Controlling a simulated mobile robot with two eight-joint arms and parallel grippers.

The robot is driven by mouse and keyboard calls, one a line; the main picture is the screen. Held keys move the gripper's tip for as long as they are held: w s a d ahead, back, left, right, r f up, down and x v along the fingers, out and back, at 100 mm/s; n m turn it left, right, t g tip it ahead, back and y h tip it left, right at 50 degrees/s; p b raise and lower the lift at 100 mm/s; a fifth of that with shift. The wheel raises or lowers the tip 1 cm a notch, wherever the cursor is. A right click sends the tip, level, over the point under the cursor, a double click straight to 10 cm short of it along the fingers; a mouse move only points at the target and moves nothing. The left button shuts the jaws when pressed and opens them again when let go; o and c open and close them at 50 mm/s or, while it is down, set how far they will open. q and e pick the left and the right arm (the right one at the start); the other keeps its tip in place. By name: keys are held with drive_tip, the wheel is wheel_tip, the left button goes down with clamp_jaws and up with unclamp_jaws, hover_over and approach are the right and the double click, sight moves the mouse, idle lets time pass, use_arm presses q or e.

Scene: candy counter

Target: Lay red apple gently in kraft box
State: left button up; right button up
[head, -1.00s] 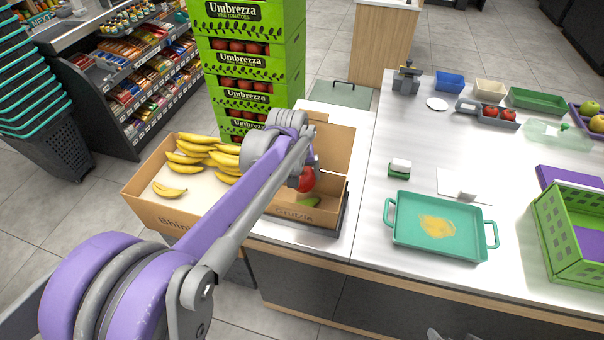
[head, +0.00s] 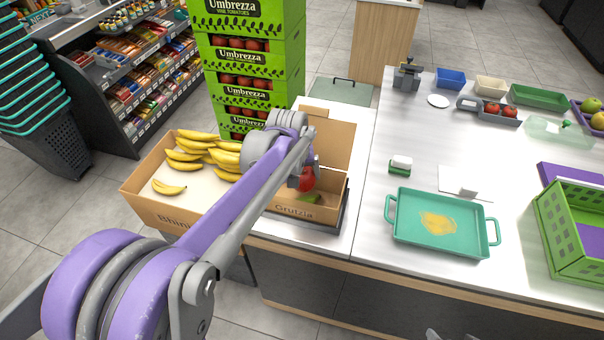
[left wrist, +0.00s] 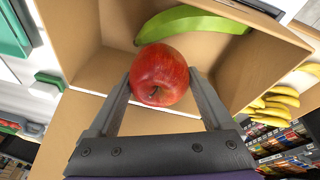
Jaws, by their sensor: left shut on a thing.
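The red apple (left wrist: 159,76) is between the two fingers of my left gripper (left wrist: 160,88) in the left wrist view. In the head view the apple (head: 306,179) shows just below my left gripper (head: 300,172), partly covered by it. The gripper is shut on the apple. The kraft box (head: 335,183) stands open on the counter beside the banana box, and the apple is over its opening. A green banana-shaped fruit (left wrist: 195,23) lies inside the box along one wall. Whether the apple touches the box floor I cannot tell.
A carton of yellow bananas (head: 150,205) adjoins the kraft box on the left. Stacked green tomato crates (head: 262,75) stand behind. A teal tray (head: 410,245) and a small green-and-white block (head: 400,165) lie on the counter to the right.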

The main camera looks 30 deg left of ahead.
use_arm(q)
drive_tip(key=shift+f+b, duration=0.65)
drive_tip(key=shift+f, duration=0.55)
idle(0.5)
drive_tip(key=o, duration=0.7)
drive_tip(key=shift+r, duration=0.2)
drive_tip(key=shift+p+v, duration=1.75)
drive_tip(key=shift+v, duration=1.1)
drive_tip(key=shift+s, duration=0.1)
